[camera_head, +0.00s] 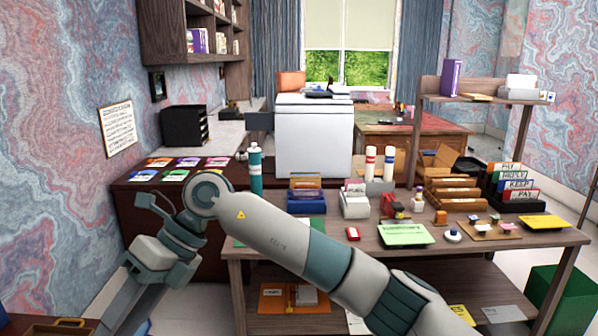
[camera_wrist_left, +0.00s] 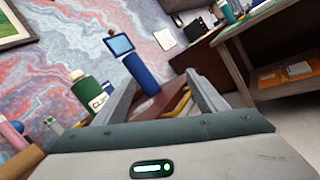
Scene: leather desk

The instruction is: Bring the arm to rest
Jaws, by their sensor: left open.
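My left arm crosses the lower middle of the head view, bends at the elbow beside the desk, and runs down to the lower left. My left gripper (camera_head: 122,308) is at its end there, low beside the wall and clear of the desk top. In the left wrist view my left gripper (camera_wrist_left: 162,82) has its two grey fingers spread apart. A blue upright object (camera_wrist_left: 145,70) shows between and beyond them; I cannot tell how far off it is, and no grip on it shows. My right gripper is not in view.
A wooden holder with a yellow handle (camera_head: 62,323) is at the bottom left corner. The wooden desk (camera_head: 480,240), covered with stationery, is to the right. A dark red cabinet (camera_head: 135,195) stands behind the arm.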

